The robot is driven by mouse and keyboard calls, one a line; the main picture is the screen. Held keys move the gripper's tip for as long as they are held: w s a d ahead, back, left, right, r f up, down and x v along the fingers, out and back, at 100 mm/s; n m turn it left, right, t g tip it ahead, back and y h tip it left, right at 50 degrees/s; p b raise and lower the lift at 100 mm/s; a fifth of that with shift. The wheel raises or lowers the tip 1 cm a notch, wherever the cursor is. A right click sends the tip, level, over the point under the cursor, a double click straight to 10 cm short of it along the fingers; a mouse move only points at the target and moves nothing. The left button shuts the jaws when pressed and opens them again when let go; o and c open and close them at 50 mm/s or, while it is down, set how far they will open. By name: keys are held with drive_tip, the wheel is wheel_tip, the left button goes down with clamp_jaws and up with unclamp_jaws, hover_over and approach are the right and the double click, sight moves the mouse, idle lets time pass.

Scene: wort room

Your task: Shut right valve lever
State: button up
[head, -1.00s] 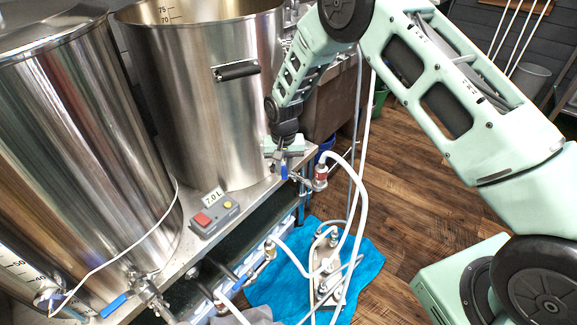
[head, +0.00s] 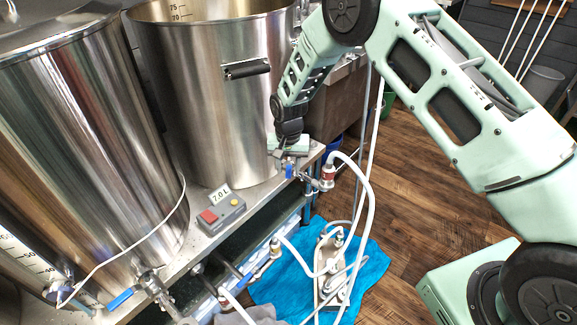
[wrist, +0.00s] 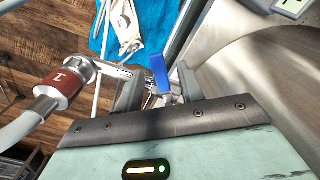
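The right valve (head: 309,180) sits low at the front of the right steel kettle (head: 205,100), with a hose on its outlet. Its blue lever (head: 289,171) shows just below my gripper (head: 288,160). In the wrist view the blue lever (wrist: 160,72) lies between the two fingertips of my gripper (wrist: 158,88). The fingers are apart, with a gap visible beside the lever. Whether either finger touches it I cannot tell. The lever's lower end and part of the valve body are hidden by the fingers.
A red-banded hose fitting (wrist: 62,85) sits left of the fingers, close by. The kettle wall (wrist: 265,70) is close on the right. Another blue lever (head: 121,299) is on the left kettle. A control box (head: 221,215) stands on the bench. A pump (head: 329,265) lies on a blue towel.

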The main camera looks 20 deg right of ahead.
wheel_tip(320, 180, up, 12)
idle(0.6)
drive_tip(key=shift+d+f, duration=0.1)
drive_tip(key=c, duration=0.8)
drive_tip(key=shift+s+d+f+m+y, duration=0.2)
drive_tip(key=shift+s+m+y, duration=0.1)
drive_tip(key=shift+m, duration=0.5)
clamp_jaws()
drive_tip(key=m+t+y+p, duration=0.2)
drive_tip(key=m+y, duration=0.2)
drive_tip(key=m, duration=1.2)
approach(289, 171)
wheel_tip(289, 171, down, 7)
drive_tip(key=b, duration=0.1)
drive_tip(key=shift+w+a+f, duration=0.25)
drive_tip(key=shift+w+a, duration=0.1)
drive_tip(key=shift+a, duration=0.1)
